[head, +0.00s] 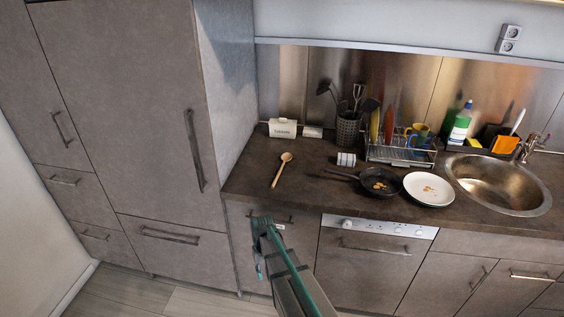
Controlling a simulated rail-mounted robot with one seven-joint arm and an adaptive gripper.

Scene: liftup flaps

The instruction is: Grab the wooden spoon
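The wooden spoon (281,170) lies on the dark countertop (247,186) at its left end. Its round bowl points to the back and its handle runs toward the front edge. My gripper (260,236) is in front of the lower cabinets, nearer to me than the counter edge. In the picture it is below the spoon and apart from it. Nothing shows held in it, but the finger spacing is unclear from this angle.
A frying pan (369,183) and a white plate (430,188) with food sit right of the spoon. Behind are a white box (283,128), a utensil holder (347,132) and a dish rack (400,152). A tall cabinet (130,100) borders the counter's left. The counter around the spoon is clear.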

